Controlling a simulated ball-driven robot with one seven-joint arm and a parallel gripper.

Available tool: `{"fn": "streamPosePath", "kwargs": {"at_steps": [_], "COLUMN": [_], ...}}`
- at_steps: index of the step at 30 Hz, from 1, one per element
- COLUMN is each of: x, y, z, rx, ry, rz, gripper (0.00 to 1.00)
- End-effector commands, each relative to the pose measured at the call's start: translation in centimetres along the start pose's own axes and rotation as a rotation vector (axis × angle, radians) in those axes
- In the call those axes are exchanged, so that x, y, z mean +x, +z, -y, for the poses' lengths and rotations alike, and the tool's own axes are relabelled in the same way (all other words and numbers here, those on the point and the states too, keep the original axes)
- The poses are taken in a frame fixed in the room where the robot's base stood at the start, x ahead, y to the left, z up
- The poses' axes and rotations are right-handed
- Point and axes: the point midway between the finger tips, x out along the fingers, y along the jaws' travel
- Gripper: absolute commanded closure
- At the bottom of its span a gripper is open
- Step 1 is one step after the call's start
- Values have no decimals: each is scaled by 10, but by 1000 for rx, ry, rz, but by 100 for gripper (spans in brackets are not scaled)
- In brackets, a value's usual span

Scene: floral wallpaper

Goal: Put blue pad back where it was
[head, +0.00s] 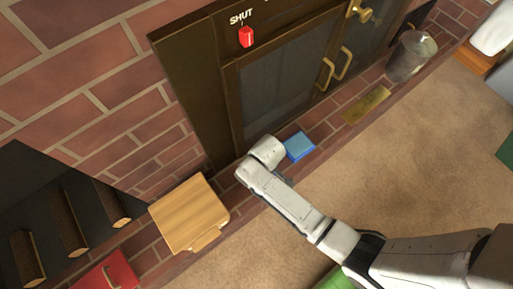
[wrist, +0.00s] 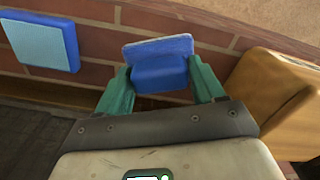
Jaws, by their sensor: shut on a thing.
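My gripper has two green fingers in the wrist view (wrist: 162,84), shut on a blue pad (wrist: 158,48). The pad is a flat blue slab with a thicker blue block, and the fingers grip the sides of the block. In the head view my gripper's fingers and the held pad are hidden behind my white wrist. A separate square blue piece with a lighter blue top (head: 299,146) lies on the brick ledge just right of my wrist. It also shows at the left of the wrist view (wrist: 42,42), apart from the held pad.
A wooden box (head: 188,212) stands on the ledge left of my wrist; it is close to the right finger in the wrist view (wrist: 280,95). A brass plate (head: 366,104) and a metal bin (head: 410,57) are farther right. Dark glass doors (head: 285,85) stand behind the ledge. Carpet lies in front.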

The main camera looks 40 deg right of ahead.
Motion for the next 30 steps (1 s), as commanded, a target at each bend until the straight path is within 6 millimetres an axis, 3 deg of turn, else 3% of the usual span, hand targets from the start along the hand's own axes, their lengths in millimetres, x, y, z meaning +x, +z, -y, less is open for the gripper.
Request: {"fn": "streamPosePath", "kwargs": {"at_steps": [3,14,19,30], "x": [26,55,78,82], "y": [-16,-39,-37,-36], "z": [-5,-12,-12,-11], "rx": [0,-1,-1,-1], "ry": [0,0,-1,-1], "rz": [4,3,4,2], "gripper": [60,60,60,60]}}
